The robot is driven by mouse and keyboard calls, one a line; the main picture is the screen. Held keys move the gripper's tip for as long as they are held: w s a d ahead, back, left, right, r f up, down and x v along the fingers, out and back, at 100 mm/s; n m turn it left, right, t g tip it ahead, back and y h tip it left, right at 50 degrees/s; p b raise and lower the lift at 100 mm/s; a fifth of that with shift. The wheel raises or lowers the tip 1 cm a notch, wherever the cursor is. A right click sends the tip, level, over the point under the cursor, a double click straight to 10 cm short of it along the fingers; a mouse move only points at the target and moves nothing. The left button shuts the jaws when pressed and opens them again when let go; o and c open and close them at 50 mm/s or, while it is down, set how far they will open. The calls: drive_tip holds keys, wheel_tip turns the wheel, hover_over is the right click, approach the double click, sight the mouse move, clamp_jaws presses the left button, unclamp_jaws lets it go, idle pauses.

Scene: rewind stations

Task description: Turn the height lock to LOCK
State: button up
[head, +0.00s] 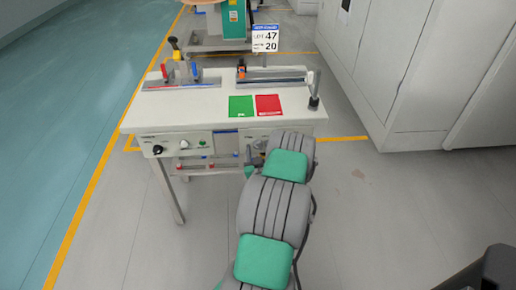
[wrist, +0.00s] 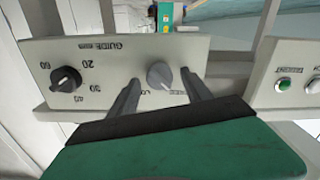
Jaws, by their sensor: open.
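A grey knob (wrist: 159,75) with a raised grip bar sits on a pale control panel (wrist: 110,55) in the wrist view. Small lettering near it is partly covered by a finger, and I cannot read LOCK on it or tell the knob's setting. My gripper (wrist: 160,82) is open, with its two dark fingers on either side of the knob. I cannot tell whether the fingers touch it. In the head view my arm hides the gripper and most of this panel's right part.
A black dial (wrist: 66,79) with numbers is beside the knob. A separate panel with a green button (wrist: 283,86) is on the right. In the head view, the workbench (head: 205,108) carries green (head: 241,106) and red (head: 268,105) cards. Cabinets (head: 385,60) stand at right.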

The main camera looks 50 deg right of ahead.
drive_tip(key=shift+c, duration=0.5)
clamp_jaws()
drive_tip(key=shift+m, duration=0.3)
drive_tip(key=m+b, duration=0.2)
drive_tip(key=m, duration=0.1)
drive_tip(key=shift+f, duration=0.1)
drive_tip(key=m+b, duration=0.1)
drive_tip(key=m, duration=0.4)
drive_tip(key=shift+s+d+b, duration=0.1)
drive_tip(key=shift+b, duration=0.25)
drive_tip(key=m, duration=0.4)
drive_tip(key=shift+m+b, duration=0.3)
drive_tip(key=m, duration=0.4)
drive_tip(key=shift+s+m, duration=0.1)
drive_tip(key=shift+m, duration=0.2)
